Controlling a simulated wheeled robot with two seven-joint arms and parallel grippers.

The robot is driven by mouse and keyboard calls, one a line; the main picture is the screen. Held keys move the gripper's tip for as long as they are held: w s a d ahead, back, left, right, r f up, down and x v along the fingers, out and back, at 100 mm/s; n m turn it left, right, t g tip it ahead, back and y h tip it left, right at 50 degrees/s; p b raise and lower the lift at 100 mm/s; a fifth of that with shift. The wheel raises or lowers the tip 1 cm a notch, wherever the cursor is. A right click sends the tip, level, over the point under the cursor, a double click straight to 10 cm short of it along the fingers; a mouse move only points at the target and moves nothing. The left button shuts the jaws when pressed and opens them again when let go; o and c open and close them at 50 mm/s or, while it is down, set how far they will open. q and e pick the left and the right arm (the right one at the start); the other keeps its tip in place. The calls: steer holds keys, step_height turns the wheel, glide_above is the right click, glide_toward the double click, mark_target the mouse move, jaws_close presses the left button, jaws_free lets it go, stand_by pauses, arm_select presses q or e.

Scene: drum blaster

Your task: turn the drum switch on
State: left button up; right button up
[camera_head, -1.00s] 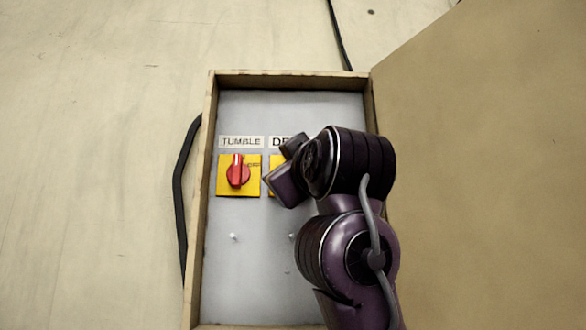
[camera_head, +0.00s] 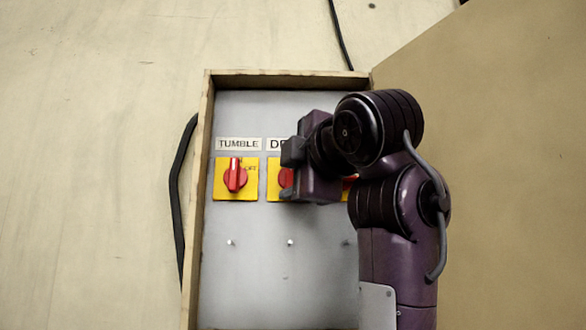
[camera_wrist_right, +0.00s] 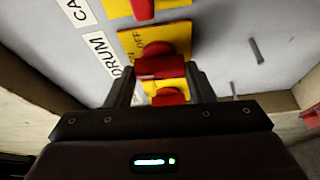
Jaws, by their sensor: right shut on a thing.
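The drum switch is a red knob (camera_head: 285,178) on a yellow plate, second from the left on the grey panel. Its label is mostly hidden in the head view, but DRUM (camera_wrist_right: 103,52) is readable in the wrist view, with OFF on the plate. My right gripper (camera_head: 287,174) reaches in from the right, one finger above the knob and one below. In the wrist view the gripper (camera_wrist_right: 163,74) is shut on the red drum knob (camera_wrist_right: 158,58). The knob's exact angle is hard to tell. My left gripper is not in view.
The TUMBLE switch (camera_head: 235,178) is left of the drum switch, its red knob upright. A third red switch (camera_head: 349,183) is mostly hidden behind my right arm. A wooden frame (camera_head: 200,150) rims the panel, and an open door (camera_head: 500,180) stands at right.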

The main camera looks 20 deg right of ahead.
steer(key=shift+n, duration=0.5)
steer(key=o, duration=1)
steer(key=shift+a, duration=0.1)
steer(key=shift+s+f+b, duration=0.1)
steer(key=shift+s+b, duration=0.25)
steer(key=shift+s, duration=0.1)
steer(key=s+b, duration=0.1)
steer(key=s, duration=0.1)
steer(key=s+b, duration=0.1)
steer(key=s, duration=0.1)
steer(key=s+d, duration=0.1)
steer(key=s, duration=0.1)
steer(key=shift+s+b, duration=0.4)
